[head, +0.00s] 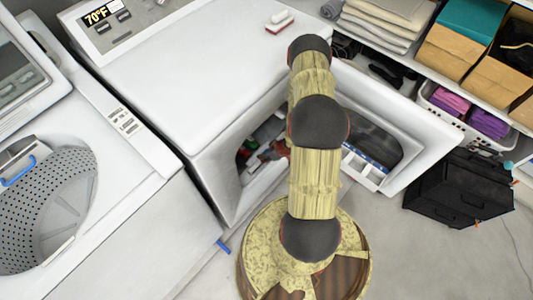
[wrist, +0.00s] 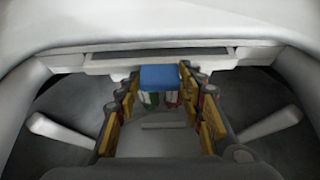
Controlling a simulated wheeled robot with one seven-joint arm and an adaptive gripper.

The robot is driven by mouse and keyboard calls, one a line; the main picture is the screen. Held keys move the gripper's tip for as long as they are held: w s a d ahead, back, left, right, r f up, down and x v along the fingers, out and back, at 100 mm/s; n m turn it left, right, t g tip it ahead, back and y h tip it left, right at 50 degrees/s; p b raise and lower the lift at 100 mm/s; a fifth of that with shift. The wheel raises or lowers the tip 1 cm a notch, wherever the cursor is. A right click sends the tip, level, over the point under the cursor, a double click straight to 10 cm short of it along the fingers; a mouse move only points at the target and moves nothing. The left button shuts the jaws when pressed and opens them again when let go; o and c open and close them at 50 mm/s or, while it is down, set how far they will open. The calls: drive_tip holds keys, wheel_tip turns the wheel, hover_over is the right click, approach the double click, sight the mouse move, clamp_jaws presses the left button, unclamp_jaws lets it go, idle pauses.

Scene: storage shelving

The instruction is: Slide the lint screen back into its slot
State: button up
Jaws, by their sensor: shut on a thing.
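In the wrist view my gripper (wrist: 159,88) has its two yellow-padded fingers on either side of a small blue piece (wrist: 160,76). The piece spans the gap between the fingertips, and I take it to be the lint screen, held. Its lower part and its mesh cannot be made out. A pale frame with a long grey recess (wrist: 160,57), which looks like the slot, lies just above the piece. I cannot tell whether they touch. In the head view the open dryer (head: 190,60) stands in front of me. My arm hides the gripper there.
The dryer's open door (head: 425,140) sticks out right of my arm. A washer (head: 120,180) with its lid up stands left. A black case (head: 460,190) lies right, below a white basket (head: 455,122). Red and green items (wrist: 165,100) show beyond the fingers. Some floor is clear.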

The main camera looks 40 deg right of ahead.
drive_tip(key=shift+f, duration=1.2)
drive_tip(key=o, duration=1.4)
drive_tip(key=v, duration=1.2)
